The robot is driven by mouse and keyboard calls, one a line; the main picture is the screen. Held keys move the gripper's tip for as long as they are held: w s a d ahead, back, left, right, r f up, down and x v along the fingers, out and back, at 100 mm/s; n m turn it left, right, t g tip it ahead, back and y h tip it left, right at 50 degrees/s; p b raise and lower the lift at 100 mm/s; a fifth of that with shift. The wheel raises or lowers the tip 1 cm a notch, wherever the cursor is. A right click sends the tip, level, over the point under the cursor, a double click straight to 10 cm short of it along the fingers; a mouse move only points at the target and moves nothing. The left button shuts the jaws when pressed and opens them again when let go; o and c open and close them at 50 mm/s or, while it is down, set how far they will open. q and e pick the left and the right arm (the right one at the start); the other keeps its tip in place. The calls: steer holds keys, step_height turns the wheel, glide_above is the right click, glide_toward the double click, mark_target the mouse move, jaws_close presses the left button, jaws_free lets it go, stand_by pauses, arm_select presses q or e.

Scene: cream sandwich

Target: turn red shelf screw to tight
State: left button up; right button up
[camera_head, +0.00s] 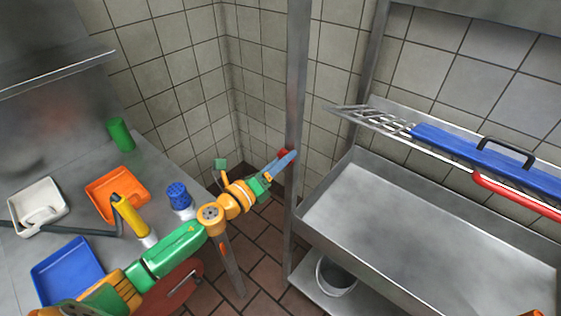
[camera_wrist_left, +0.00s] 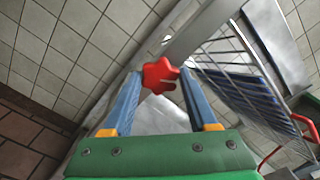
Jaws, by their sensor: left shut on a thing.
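The red shelf screw (camera_wrist_left: 160,76) is a star-shaped knob on the metal shelf post. In the head view the red screw (camera_head: 284,152) shows as a small red patch at the post, partly hidden by the blue fingers. My left gripper (camera_head: 289,158) reaches the post from the left. In the left wrist view my left gripper (camera_wrist_left: 161,80) has one blue finger on each side of the knob and is shut on it. The exact turn of the screw cannot be read.
The upright metal post (camera_head: 297,95) stands beside a deep steel sink (camera_head: 420,235). A wire rack shelf (camera_head: 375,119) with a blue tool (camera_head: 470,152) and a red handle is above it. A counter at left holds orange (camera_head: 117,184), white and blue trays (camera_head: 68,272).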

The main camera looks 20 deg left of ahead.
arm_select(q)
steer(key=m, duration=0.6)
steer(key=shift+w+r, duration=0.1)
steer(key=shift+r, duration=0.15)
steer(key=shift+a+m, duration=0.1)
steer(key=shift+m, duration=0.2)
steer(key=o, duration=1.2)
steer(key=shift+o, duration=0.8)
steer(key=shift+f, duration=0.1)
steer(key=shift+f, duration=0.1)
steer(key=b+v, duration=0.2)
steer(key=v, duration=0.5)
